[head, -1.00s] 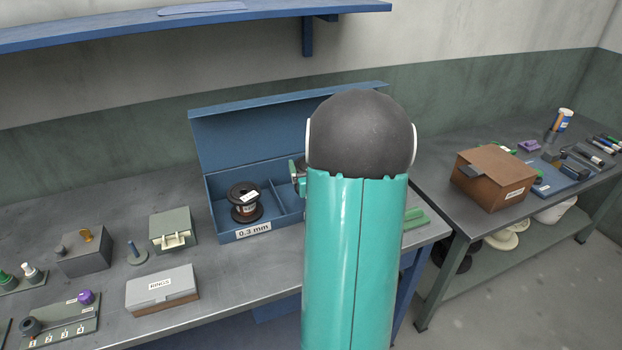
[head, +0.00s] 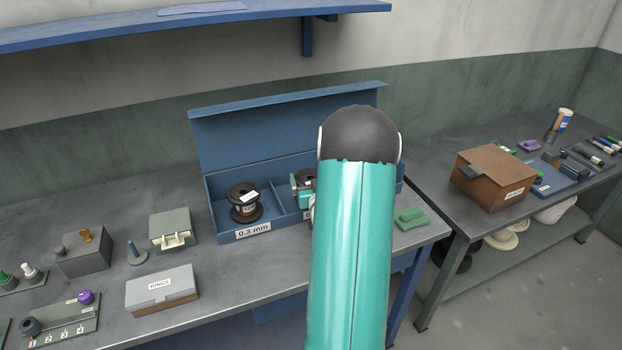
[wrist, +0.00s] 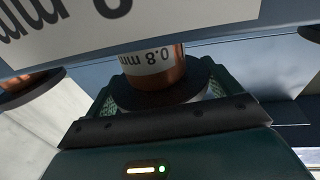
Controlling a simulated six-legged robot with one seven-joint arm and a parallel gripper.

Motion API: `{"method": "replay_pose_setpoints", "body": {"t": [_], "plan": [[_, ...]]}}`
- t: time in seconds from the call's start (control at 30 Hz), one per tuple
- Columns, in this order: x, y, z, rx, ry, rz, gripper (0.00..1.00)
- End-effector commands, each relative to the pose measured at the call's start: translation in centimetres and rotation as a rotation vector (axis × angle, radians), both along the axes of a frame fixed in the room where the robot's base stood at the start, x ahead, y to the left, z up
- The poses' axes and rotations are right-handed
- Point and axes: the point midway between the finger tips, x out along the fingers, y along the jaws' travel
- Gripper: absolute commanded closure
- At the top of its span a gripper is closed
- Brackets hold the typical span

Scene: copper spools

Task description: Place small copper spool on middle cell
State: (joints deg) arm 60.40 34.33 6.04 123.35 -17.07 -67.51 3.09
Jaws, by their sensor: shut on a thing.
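The small copper spool (wrist: 155,72) has dark flanges and a white label reading 0.8 mm, upside down in the wrist view. My gripper (wrist: 155,95) is shut on it, with a green finger on each side. In the head view the spool (head: 308,177) shows as a dark flange beside my teal gripper (head: 300,190), at the middle cell of the blue box (head: 228,237). My arm hides much of that cell and the right cell. I cannot tell whether the spool touches the cell floor.
A larger copper spool (head: 245,203) stands in the left cell, behind the 0.3 mm label (head: 254,230). The open lid (head: 285,125) rises behind. A green block (head: 410,218) lies right of the box. A grey box (head: 161,290) stands at front left.

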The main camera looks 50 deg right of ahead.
Motion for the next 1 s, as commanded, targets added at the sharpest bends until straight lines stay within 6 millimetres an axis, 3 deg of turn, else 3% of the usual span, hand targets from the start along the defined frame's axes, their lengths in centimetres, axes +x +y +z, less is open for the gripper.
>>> {"method": "replay_pose_setpoints", "body": {"t": [0.53,0.57,0.6,0.87,1.0], "plan": [[0.0,0.0,-1.4,0.002,0.002,0.000,0.63],[-0.1,0.1,-1.6,0.006,0.006,0.000,0.08],[-0.1,0.1,-1.6,0.007,0.007,0.000,0.01],[-0.1,0.1,-1.6,0.008,0.011,0.000,0.00],[-0.2,0.1,-0.5,0.007,0.010,-0.001,0.00]]}}
